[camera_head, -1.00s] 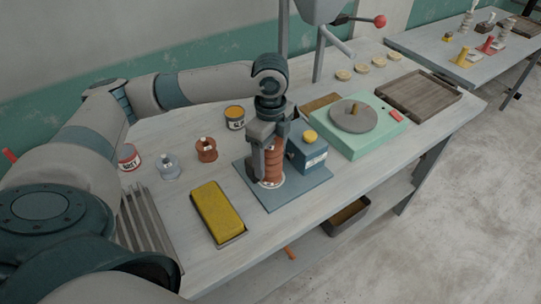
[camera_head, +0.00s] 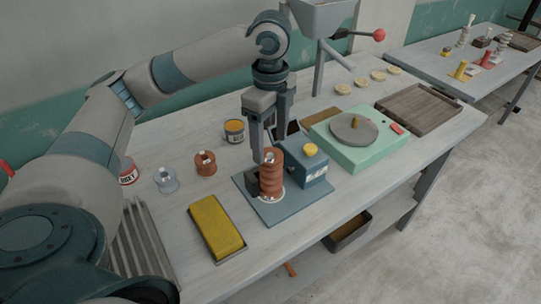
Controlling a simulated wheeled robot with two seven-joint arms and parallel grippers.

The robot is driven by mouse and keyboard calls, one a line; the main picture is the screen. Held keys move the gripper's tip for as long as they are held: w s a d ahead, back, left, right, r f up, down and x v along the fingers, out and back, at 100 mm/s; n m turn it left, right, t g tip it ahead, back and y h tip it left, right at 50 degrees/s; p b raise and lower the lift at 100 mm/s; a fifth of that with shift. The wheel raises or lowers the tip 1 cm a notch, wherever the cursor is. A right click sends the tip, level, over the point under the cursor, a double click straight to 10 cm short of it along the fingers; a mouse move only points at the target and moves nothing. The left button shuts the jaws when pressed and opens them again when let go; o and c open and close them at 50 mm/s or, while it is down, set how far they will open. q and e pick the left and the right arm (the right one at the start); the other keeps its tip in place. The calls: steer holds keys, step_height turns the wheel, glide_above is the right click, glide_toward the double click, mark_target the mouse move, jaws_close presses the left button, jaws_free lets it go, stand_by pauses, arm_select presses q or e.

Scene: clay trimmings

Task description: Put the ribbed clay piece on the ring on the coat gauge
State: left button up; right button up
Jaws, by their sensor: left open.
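The ribbed clay piece (camera_head: 266,184), reddish brown, stands upright on the pale ring (camera_head: 262,197) on the coat gauge's blue-grey base plate (camera_head: 287,211). The piece covers most of the ring. The gauge's blue box (camera_head: 312,173), with a yellow knob, stands just to its right, and a dark block (camera_head: 252,182) is close on its left. My left gripper (camera_head: 270,145) is open and points down, with its fingertips around the level of the piece's top. It holds nothing. My right gripper is not in view.
A smaller brown clay piece (camera_head: 205,165) and a grey one (camera_head: 166,182) stand left of the gauge. A yellow sponge-like block (camera_head: 217,226) lies in front. A green unit with a grey disc (camera_head: 359,156) and a wooden tray (camera_head: 447,114) are to the right.

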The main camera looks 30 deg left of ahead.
arm_select(q)
steer(key=shift+r, duration=1.05)
stand_by(0.6)
